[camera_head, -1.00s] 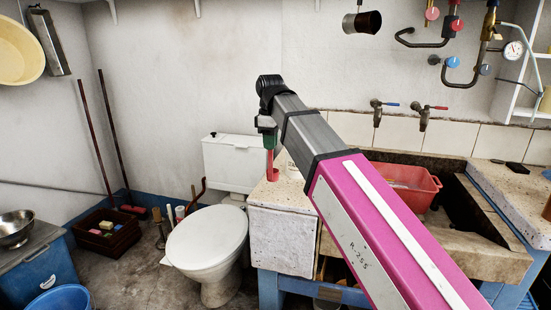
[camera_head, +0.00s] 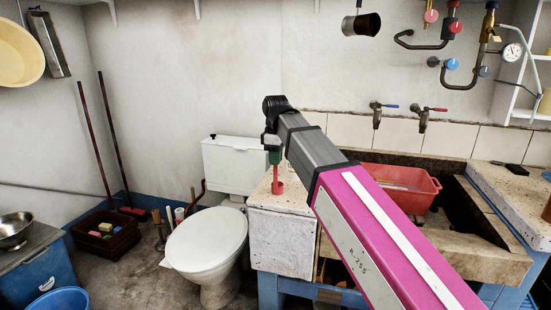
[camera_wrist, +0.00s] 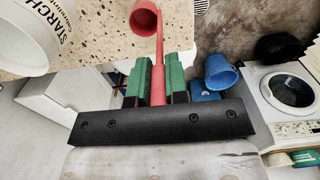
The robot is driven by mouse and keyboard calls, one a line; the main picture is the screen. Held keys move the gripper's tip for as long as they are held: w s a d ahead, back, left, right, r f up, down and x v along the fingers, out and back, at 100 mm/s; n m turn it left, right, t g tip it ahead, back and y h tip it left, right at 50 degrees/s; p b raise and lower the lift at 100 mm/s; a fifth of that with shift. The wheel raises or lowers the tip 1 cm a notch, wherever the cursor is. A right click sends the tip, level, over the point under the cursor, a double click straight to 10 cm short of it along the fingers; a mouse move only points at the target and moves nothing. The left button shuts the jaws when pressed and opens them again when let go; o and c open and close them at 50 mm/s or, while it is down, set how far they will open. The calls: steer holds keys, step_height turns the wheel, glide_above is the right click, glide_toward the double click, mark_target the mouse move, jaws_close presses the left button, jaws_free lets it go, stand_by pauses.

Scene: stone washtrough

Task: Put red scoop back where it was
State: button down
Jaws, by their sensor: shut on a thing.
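The red scoop (camera_head: 278,187) hangs below my gripper (camera_head: 273,156) with its handle up and its cup down, at the left end of the speckled stone top (camera_head: 262,202). In the wrist view, the green fingers of my gripper (camera_wrist: 159,72) are shut on the scoop's handle. There the scoop's round cup (camera_wrist: 145,21) shows against the speckled stone top (camera_wrist: 105,35), near its edge. I cannot tell whether the cup touches the stone.
A white tub lettered STARCH (camera_wrist: 25,38) stands left of the scoop in the wrist view. A red basin (camera_head: 420,190) sits in the trough to the right. The white toilet (camera_head: 207,240) is left of the stone top. Taps (camera_head: 422,115) stick out from the wall behind.

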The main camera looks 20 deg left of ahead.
steer(key=shift+f, duration=0.15)
steer(key=c, duration=1.1)
jaws_free()
step_height(320, 180, up, 12)
steer(key=shift+r, duration=0.2)
